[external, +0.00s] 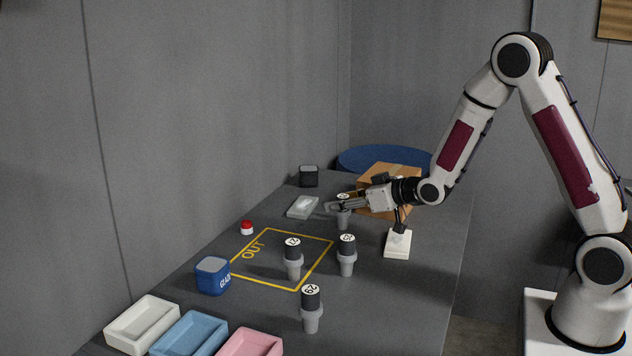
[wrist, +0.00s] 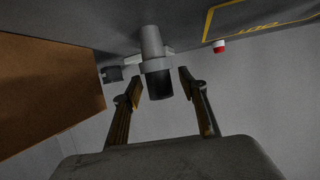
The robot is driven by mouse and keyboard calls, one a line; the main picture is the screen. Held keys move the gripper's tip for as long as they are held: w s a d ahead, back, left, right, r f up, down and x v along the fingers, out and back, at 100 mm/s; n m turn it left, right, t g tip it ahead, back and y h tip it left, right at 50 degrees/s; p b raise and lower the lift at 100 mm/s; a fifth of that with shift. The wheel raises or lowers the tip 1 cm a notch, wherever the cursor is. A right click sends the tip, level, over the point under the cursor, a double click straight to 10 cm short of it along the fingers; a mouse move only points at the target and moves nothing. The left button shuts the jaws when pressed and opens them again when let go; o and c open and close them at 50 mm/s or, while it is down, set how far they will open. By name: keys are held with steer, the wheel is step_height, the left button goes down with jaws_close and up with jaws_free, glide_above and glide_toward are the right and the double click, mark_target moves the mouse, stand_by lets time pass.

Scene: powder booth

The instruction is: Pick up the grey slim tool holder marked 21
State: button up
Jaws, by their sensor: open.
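A slim grey tool holder with a black top (external: 343,219) stands upright on the table, right at my gripper (external: 338,204); its label is partly hidden and I cannot read it. In the wrist view the same holder (wrist: 151,42) has its black top between or just beyond the open fingers of my gripper (wrist: 160,82), with gaps on both sides. Three more grey holders with black tops and white number labels stand nearer: one in the yellow frame (external: 293,262), one right of it (external: 347,257) and one in front (external: 310,312).
A cardboard box (external: 383,175) stands close behind my gripper and fills the left of the wrist view (wrist: 45,90). A white-based stand (external: 397,244) is right of it. A blue container (external: 212,277), red button (external: 247,228) and trays (external: 190,333) line the left.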

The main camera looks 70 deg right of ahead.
jaws_close()
steer(key=shift+r, duration=0.15)
steer(key=shift+r, duration=4.95)
